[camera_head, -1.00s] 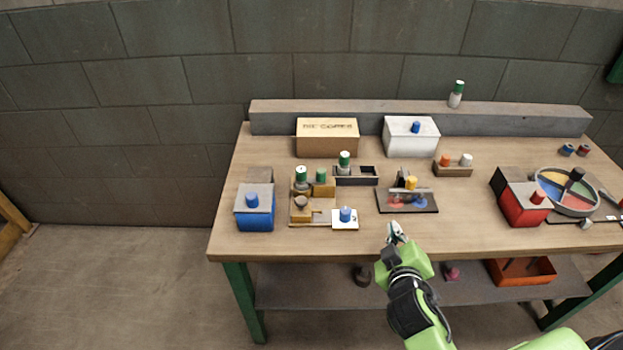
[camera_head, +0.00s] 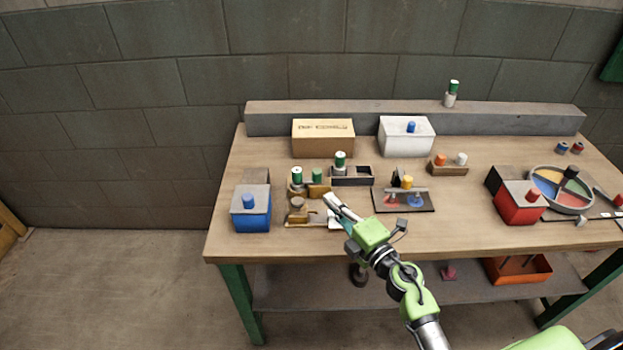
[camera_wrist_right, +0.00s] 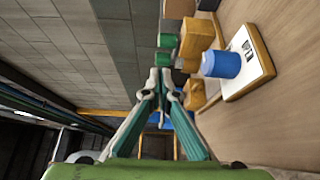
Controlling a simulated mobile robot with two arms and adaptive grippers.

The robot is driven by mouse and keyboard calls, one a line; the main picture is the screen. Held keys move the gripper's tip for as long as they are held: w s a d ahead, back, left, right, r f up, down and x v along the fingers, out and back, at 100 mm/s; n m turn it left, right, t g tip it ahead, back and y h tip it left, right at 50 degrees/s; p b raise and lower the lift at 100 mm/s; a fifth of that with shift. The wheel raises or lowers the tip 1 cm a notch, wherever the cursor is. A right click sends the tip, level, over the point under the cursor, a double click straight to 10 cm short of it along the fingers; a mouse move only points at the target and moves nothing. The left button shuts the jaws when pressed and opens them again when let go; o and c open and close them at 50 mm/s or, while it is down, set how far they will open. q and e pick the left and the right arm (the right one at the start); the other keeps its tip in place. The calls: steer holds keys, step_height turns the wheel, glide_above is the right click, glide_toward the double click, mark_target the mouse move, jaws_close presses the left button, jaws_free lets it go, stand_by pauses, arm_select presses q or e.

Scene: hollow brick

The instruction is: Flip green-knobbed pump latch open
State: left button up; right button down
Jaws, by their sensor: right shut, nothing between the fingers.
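The tan wooden pump assembly (camera_head: 320,190) stands on the table left of centre. A green knob (camera_head: 317,175) tops its block, and a green-capped piece (camera_head: 297,175) stands just left. A brown round knob (camera_head: 297,203) is in front. My right gripper (camera_head: 330,199) is shut and empty, over the assembly's right front side. In the wrist view, the shut fingertips (camera_wrist_right: 162,80) point toward two green shapes (camera_wrist_right: 166,41) beside the tan block (camera_wrist_right: 196,40). Contact cannot be told. The latch itself is not clearly distinguishable. My left gripper is not in view.
A white plate (camera_wrist_right: 252,70) with a blue knob (camera_wrist_right: 220,65) lies close beside the fingers. A blue box (camera_head: 252,218) stands left, a dark tray (camera_head: 352,176) behind, and a dark panel (camera_head: 405,205) right.

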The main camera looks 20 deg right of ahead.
mark_target(320, 175)
steer(key=shift+w+a+r, duration=0.1)
steer(key=shift+w+a, duration=0.05)
steer(key=shift+w, duration=0.35)
steer(key=x, duration=0.9)
steer(key=shift+s+d, duration=0.2)
steer(key=shift+d, duration=0.55)
steer(key=shift+s+d, duration=0.2)
steer(key=shift+d, duration=0.55)
steer(key=shift+s+d, duration=0.1)
